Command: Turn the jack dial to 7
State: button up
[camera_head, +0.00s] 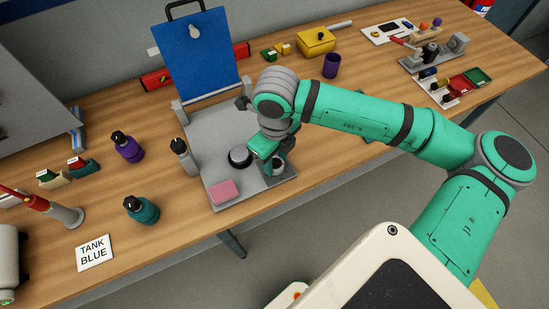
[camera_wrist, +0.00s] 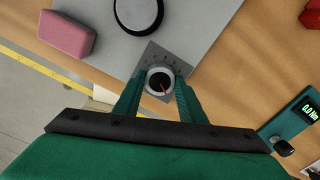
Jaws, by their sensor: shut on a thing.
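The jack dial (camera_wrist: 154,78) is a small round knob with a dark face, a light rim and a red pointer line, on a small grey plate with marks around it. The marks are too small to read, so I cannot tell its setting. In the wrist view my gripper (camera_wrist: 160,90) has one teal finger on each side of the dial and is shut on it. In the head view my gripper (camera_head: 267,153) is low over the right front part of the grey base (camera_head: 219,147); the dial is mostly hidden there.
A blue upright panel (camera_head: 196,58) stands behind. A grey bottle (camera_head: 184,156) is at the left. A teal device with a display (camera_wrist: 306,108) lies right in the wrist view.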

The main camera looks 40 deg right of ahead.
jog(key=n, duration=0.4)
jog(key=shift+s+d, duration=0.1)
jog(key=shift+s, duration=0.05)
jog(key=shift+n, duration=2.8)
jog(key=o, duration=1)
jog(key=shift+w, duration=0.2)
jog(key=shift+o, duration=0.2)
